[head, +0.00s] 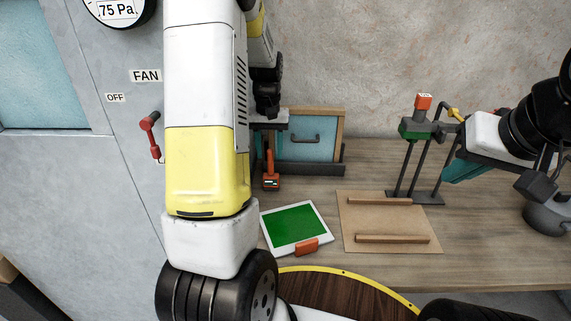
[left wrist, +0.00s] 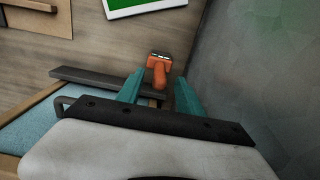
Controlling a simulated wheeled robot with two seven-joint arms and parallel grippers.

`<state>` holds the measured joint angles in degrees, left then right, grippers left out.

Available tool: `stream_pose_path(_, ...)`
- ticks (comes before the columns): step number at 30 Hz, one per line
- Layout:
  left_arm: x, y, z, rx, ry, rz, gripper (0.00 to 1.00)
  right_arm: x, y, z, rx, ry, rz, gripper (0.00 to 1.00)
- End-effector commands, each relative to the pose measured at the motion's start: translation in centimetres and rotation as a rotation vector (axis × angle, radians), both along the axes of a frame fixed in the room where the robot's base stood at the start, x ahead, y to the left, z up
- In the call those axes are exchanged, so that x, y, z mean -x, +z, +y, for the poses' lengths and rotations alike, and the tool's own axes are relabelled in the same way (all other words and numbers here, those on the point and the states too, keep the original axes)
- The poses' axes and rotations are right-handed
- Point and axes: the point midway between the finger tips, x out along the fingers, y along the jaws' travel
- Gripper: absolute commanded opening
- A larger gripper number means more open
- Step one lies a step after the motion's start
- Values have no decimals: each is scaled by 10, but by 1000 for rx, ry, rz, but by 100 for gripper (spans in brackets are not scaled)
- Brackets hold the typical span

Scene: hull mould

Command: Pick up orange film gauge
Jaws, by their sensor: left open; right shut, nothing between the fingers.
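The orange film gauge (head: 271,182) is a small orange tool with a narrow handle and a dark display end. It is at the back left of the wooden bench, in front of the blue-panelled frame. In the left wrist view the gauge (left wrist: 158,75) shows between the tips of my left gripper (left wrist: 160,78). My left gripper (head: 269,146) is open, its teal fingers on either side of the handle with gaps showing. Whether the gauge touches the bench is unclear. My right gripper (head: 464,171) is shut and empty at the right, by a dark stand.
A white tablet with a green screen (head: 294,228) lies in front, an orange block (head: 307,247) at its edge. A brown board with two wooden bars (head: 391,226) lies right of it. The blue panel (head: 312,150) stands behind. A dark stand (head: 427,198) and grey pot (head: 546,216) are at right.

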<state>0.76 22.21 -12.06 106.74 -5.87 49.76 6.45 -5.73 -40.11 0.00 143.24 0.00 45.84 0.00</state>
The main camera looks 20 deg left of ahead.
Motion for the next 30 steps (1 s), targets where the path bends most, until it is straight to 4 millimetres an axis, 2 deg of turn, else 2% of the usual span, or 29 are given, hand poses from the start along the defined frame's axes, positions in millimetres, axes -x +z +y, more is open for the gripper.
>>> stream_pose_path(4, 1, -16, -1, 1, -1, 2, 44, 0, 0, 0, 0, 0, 0, 0)
stream_pose_path(12, 0, -18, -1, 1, -1, 0, 42, 0, 0, 0, 0, 0, 0, 0)
stream_pose_path(18, 0, -17, -1, 1, -1, 0, 2, 0, 0, 0, 0, 0, 0, 0)
stream_pose_path(19, 0, -17, -1, 1, -1, 0, 0, 0, 0, 0, 0, 0, 0, 0)
stream_pose_path(30, 0, -13, -1, 0, -1, -2, 0, 0, 0, 0, 0, 0, 0, 0)
